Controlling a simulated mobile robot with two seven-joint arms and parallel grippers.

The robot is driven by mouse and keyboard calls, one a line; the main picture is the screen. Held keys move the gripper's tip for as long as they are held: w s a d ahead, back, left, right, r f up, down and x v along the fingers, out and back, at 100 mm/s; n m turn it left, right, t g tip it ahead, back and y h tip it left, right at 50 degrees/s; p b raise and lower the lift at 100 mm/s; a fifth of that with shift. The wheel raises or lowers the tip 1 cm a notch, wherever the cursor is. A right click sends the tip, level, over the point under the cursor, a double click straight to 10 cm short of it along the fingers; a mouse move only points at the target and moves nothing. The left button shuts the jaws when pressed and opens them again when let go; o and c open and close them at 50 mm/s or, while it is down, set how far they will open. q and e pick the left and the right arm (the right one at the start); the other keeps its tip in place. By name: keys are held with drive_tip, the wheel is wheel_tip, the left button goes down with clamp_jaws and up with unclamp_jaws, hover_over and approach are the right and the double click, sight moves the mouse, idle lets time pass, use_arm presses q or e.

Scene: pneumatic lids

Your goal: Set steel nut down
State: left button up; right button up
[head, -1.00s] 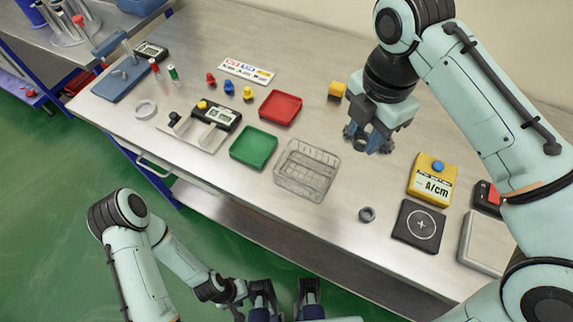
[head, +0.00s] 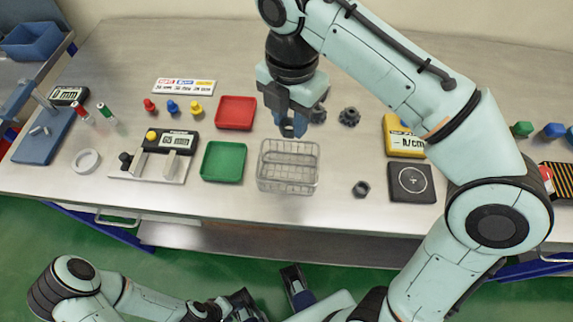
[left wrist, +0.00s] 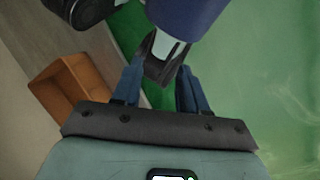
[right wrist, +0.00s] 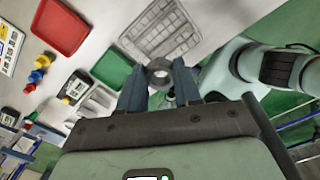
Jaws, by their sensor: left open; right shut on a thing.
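My right gripper (head: 291,128) is above the table, over the back edge of the wire basket (head: 262,181). It is shut on a grey ring-shaped steel nut, seen between its fingertips in the right wrist view (right wrist: 159,73); the fingers mostly hide it in the head view. The basket looks empty. Another dark nut (head: 361,189) lies on the table right of the basket. My left gripper (head: 268,296) is low, in front of the table, open and empty; its fingers also show in the left wrist view (left wrist: 160,88).
A green tray (head: 223,162) and a red tray (head: 235,113) lie left of the basket. A dark toothed part (head: 349,116) stands behind the nut on the table. A black pad (head: 411,182) and a yellow meter (head: 396,140) are to the right. Bare table surrounds the basket's right side.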

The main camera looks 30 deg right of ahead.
drive_tip(key=b, duration=0.3)
hover_over(289, 170)
wheel_tip(289, 170, down, 10)
drive_tip(key=shift+s+d+f, duration=0.1)
use_arm(q)
drive_tip(key=w+a+f+t+b, duration=0.1)
drive_tip(key=w+f, duration=0.2)
drive_tip(key=f, duration=0.2)
drive_tip(key=shift+w+b, duration=0.3)
drive_tip(key=shift+b, duration=0.05)
use_arm(e)
drive_tip(key=shift+f, duration=2.35)
drive_tip(key=shift+f, duration=0.15)
drive_tip(key=o, duration=1.1)
use_arm(q)
drive_tip(key=shift+w+f+t, duration=0.1)
drive_tip(key=shift+t, duration=0.2)
